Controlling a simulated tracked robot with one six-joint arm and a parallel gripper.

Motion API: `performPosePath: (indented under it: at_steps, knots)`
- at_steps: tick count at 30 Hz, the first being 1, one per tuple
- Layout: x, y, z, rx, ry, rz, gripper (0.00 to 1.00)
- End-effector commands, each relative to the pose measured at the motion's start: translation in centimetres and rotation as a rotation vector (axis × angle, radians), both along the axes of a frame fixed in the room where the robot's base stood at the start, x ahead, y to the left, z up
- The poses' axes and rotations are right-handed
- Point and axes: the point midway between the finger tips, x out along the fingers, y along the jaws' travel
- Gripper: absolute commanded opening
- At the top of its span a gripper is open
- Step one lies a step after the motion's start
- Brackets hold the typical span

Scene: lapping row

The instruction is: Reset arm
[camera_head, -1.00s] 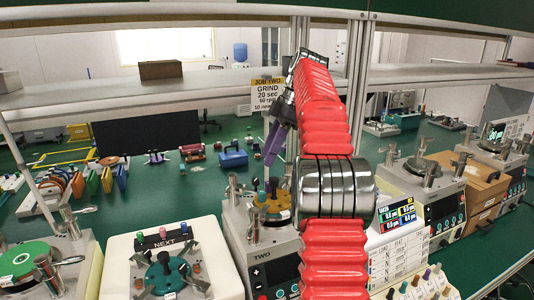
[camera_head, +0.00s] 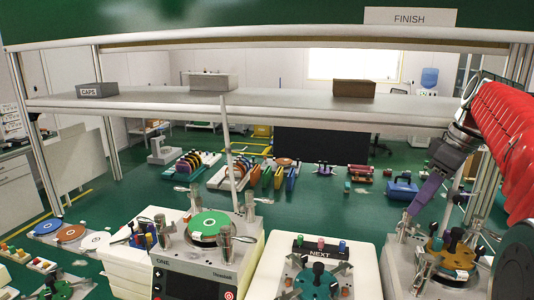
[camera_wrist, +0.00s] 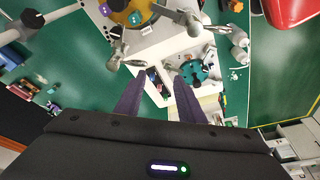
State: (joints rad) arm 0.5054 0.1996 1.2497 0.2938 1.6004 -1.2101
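My red-sleeved arm (camera_head: 505,120) enters from the right edge in the head view. My gripper (camera_head: 413,211) points down with its purple fingers, in the air near the lapping machine with the amber plate (camera_head: 436,244). In the wrist view, my gripper's two purple fingers (camera_wrist: 159,80) stand apart with nothing between them. Below the gap lies the white NEXT stand with a teal fixture (camera_wrist: 193,72). The amber plate also shows at the top of the wrist view (camera_wrist: 125,12).
Machine ONE (camera_head: 190,277) with a green disc (camera_head: 209,223) stands left of the NEXT stand (camera_head: 362,268). A shelf (camera_head: 260,107) with an upright post crosses behind. Coloured discs lie at left. Racks and a blue toolbox (camera_head: 402,188) sit farther back on the green surface.

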Motion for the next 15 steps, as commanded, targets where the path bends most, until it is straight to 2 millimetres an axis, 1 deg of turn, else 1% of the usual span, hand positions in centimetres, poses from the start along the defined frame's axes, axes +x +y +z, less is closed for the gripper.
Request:
performPosePath:
  at_steps: [1,3,8,15]
  knots:
    - [-0.6,1.2,0.0,-0.006,0.000,-0.022,0.35]
    - [-1.4,2.6,-0.1,-0.013,0.002,-0.064,0.35]
    - [-3.3,5.7,-0.8,-0.026,0.000,-0.157,0.35]
    - [-6.7,9.7,-2.4,-0.039,-0.016,-0.287,0.35]
